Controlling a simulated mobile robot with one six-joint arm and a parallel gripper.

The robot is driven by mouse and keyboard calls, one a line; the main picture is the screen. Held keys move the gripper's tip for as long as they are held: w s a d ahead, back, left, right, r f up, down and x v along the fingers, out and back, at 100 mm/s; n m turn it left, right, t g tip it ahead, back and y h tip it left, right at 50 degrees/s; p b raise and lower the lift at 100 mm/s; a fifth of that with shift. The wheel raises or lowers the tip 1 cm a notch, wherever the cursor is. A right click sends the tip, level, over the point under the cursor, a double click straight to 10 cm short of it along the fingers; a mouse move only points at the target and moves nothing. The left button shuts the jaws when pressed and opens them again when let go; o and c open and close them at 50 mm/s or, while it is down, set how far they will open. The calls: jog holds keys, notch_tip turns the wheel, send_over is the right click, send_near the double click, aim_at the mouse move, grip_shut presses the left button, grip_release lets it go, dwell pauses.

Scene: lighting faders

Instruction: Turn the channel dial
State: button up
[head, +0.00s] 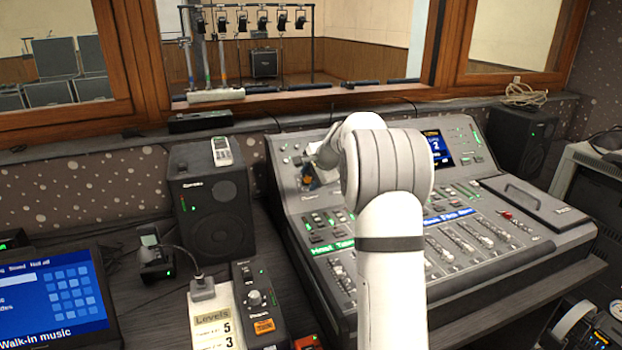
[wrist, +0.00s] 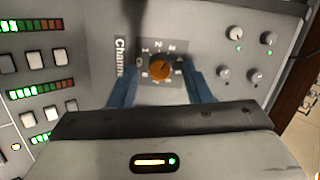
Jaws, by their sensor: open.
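My gripper (wrist: 158,84) is open, with one blue finger on each side of the dial in the wrist view. Both fingers look apart from the knob; I cannot tell how far above the panel their tips are. In the head view my gripper (head: 312,178) is over the upper left part of the lighting console (head: 290,205), largely hidden by my white arm. The dial is not clear there.
Small grey knobs (wrist: 235,33) sit right of the dial in the wrist view, and square buttons (wrist: 34,59) with lit level bars sit left. In the head view, faders (head: 465,240) fill the console front. A black speaker (head: 212,205) stands left, below the window frame.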

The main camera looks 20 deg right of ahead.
jog(key=shift+w+a+f, duration=0.1)
jog(key=shift+w+f, duration=0.05)
jog(key=shift+c, duration=0.2)
jog(key=c, duration=0.9)
jog(key=shift+d, duration=0.2)
grip_shut()
jog(key=shift+a, duration=0.1)
